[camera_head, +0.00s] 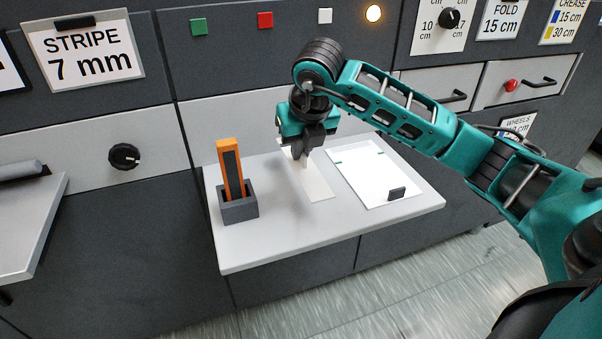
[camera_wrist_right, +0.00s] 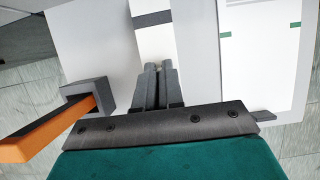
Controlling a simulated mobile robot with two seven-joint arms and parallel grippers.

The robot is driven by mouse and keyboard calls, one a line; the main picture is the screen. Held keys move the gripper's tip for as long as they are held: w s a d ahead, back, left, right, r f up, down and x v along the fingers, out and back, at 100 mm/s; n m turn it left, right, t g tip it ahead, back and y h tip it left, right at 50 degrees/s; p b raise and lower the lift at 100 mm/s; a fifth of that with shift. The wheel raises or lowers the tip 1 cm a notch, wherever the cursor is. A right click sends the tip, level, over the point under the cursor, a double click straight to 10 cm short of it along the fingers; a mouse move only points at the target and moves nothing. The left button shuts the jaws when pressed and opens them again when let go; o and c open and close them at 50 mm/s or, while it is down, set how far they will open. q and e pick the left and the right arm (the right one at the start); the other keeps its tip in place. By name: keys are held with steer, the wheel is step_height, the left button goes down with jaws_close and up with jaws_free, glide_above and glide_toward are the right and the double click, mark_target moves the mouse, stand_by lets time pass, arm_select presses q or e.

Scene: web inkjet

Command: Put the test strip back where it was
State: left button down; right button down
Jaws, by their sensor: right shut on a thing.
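The test strip (camera_head: 316,184) is a narrow white strip over the grey shelf. My right gripper (camera_head: 304,156) is above its far end, with the fingers close together. In the right wrist view the strip (camera_wrist_right: 154,44) runs up to the fingertips of my right gripper (camera_wrist_right: 158,68), and a dark band crosses it. The gripper is shut on the strip. The fingers hide the gripped end, and I cannot tell whether the rest touches the shelf. My left gripper is not in view.
The grey shelf (camera_head: 290,242) also carries an orange-and-black tool (camera_head: 231,168) upright in a dark holder (camera_head: 239,208), left of the strip. Right of it lies a white sheet (camera_head: 372,178) with green marks and a small black block (camera_head: 397,193). The front left is clear.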

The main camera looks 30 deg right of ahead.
mark_target(302, 163)
step_height(302, 163, down, 6)
steer(key=shift+r+b, duration=0.2)
steer(key=shift+b, duration=0.2)
steer(key=shift+f, duration=0.15)
steer(key=c, duration=1.3)
jaws_free()
steer(key=shift+o, duration=0.2)
steer(key=shift+r, duration=0.45)
steer(key=p+v, duration=0.2)
steer(key=v, duration=0.9)
steer(key=shift+s+a+r, duration=0.1)
steer(key=shift+s+r, duration=0.1)
steer(key=shift+s, duration=0.1)
